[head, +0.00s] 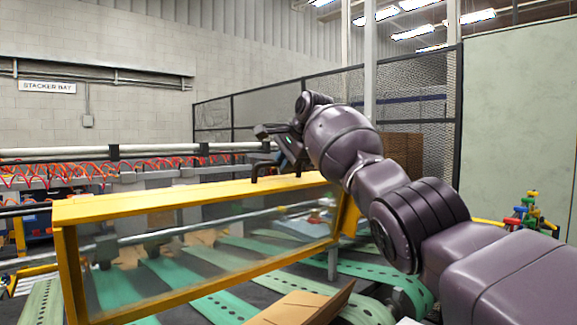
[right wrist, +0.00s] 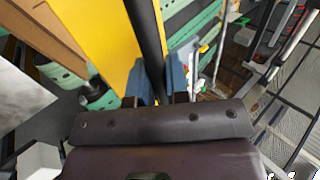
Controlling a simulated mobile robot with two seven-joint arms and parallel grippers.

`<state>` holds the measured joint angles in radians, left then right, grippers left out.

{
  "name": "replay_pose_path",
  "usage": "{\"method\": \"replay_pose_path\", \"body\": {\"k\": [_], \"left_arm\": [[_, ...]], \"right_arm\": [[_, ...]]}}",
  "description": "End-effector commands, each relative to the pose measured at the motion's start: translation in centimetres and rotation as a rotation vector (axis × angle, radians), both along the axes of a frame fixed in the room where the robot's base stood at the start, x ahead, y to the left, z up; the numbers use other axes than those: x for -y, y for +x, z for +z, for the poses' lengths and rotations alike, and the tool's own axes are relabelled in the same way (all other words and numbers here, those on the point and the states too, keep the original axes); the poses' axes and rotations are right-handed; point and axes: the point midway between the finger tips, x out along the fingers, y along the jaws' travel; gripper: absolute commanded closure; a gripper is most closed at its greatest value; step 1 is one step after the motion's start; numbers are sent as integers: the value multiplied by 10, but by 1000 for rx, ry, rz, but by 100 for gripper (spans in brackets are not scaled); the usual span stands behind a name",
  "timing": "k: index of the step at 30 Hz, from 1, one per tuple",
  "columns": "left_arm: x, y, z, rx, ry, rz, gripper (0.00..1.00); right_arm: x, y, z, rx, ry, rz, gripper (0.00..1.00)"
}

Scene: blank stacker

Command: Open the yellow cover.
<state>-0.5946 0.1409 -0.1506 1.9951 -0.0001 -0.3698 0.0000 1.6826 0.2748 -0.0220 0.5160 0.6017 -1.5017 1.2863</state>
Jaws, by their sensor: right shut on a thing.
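The yellow cover (head: 170,200) is a yellow frame with a clear front panel, standing over the green belts in the head view. It also shows as a yellow strip in the right wrist view (right wrist: 95,32). A black bar handle (right wrist: 147,38) runs along beside the yellow strip there. My right gripper (right wrist: 158,82) is shut on this handle, with a blue-grey finger on either side of it. In the head view my right gripper (head: 276,160) is at the cover's top edge, toward its right end, partly hidden by its own wrist. My left gripper is not in view.
Green perforated belts (head: 185,283) run under the cover. A brown cardboard piece (head: 300,306) lies in front at the bottom. A dark mesh fence (head: 410,95) stands behind my right arm. Orange coiled hoses (head: 60,176) line the machine at the back left.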

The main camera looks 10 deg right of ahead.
Motion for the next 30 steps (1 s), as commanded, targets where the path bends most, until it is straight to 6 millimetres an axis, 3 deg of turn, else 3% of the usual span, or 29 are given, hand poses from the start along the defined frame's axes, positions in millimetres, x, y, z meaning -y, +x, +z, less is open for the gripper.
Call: {"method": "replay_pose_path", "body": {"k": [15,16,20,30], "left_arm": [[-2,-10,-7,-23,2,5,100],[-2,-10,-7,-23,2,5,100],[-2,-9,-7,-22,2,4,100],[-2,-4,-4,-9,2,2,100]], "right_arm": [[-2,-1,-1,-2,-1,1,100],[-2,-1,-1,-2,-1,1,80],[-2,-1,-1,-2,0,1,60],[0,-3,2,0,1,-1,60]]}}
